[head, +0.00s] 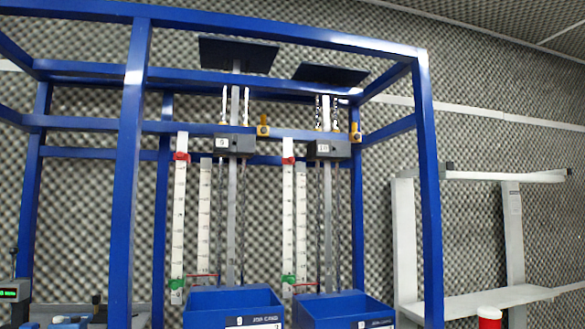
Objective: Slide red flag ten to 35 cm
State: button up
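The red flag of station ten (288,160) sits near the top of a white upright scale (287,215). The scale's numbers are too small to read. A green flag (288,281) sits near the foot of the same scale. The grey block beside it, labelled 10 (330,149), hangs on a vertical rail. A similar red flag (181,156) is near the top of the left scale (179,220), beside the block labelled 9 (236,144). My gripper is not in view.
A blue frame (127,180) surrounds both stations, with posts in front and at the right (429,190). Blue bins stand below station nine (235,302) and station ten (340,306).

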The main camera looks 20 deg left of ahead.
aim_at(290, 160)
jog(key=u, duration=0.55)
jog(key=i, duration=1.15)
jog(key=u, duration=0.6)
